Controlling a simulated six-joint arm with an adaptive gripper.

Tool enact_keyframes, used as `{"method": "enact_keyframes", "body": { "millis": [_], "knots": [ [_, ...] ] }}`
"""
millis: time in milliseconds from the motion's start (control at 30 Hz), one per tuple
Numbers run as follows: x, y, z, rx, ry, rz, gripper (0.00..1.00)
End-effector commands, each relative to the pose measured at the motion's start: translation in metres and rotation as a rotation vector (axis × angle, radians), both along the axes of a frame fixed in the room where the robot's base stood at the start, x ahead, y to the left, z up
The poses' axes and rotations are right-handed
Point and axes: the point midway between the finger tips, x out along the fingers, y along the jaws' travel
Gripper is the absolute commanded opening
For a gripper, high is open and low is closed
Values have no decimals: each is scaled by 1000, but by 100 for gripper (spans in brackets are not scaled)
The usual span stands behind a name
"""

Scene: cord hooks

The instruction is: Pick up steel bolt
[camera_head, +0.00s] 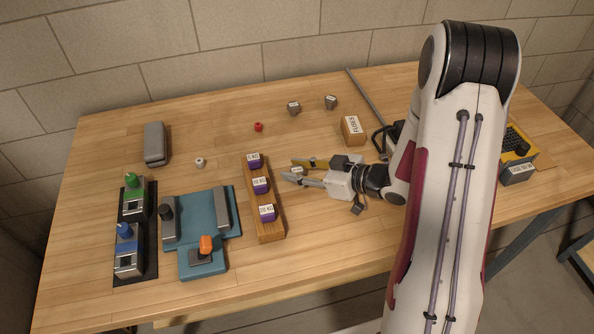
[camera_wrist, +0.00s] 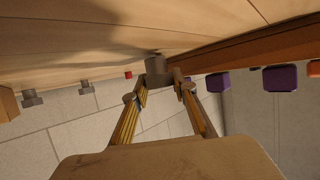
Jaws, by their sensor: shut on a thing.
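My gripper (camera_head: 300,171) reaches left, low over the table, beside the wooden block with the purple pieces. Its yellow-lined fingers (camera_wrist: 158,96) are shut on a grey steel bolt (camera_wrist: 156,70), which shows at the fingertips in the wrist view. In the head view the held bolt (camera_head: 297,170) is small and partly hidden by the fingers, with a pale label on top. I cannot tell whether it touches the table. Two similar grey bolts stand farther back, one (camera_head: 293,108) to the left and one (camera_head: 330,102) to the right.
The wooden block (camera_head: 273,229) with labelled purple pieces stands close left of my fingertips. A labelled wooden box (camera_head: 352,130) and a grey rod (camera_head: 367,105) lie behind my gripper. A teal fixture (camera_head: 197,204) stands farther left. A red piece (camera_head: 258,127) lies in the open back area.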

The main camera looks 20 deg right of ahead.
Motion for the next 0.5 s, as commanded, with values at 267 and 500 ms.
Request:
{"method": "enact_keyframes", "body": {
  "millis": [267, 500],
  "knots": [
    [0, 0, 20, -2, -4, 1, 4],
    [0, 0, 47, -2, -5, 1, 4]
  ]
}}
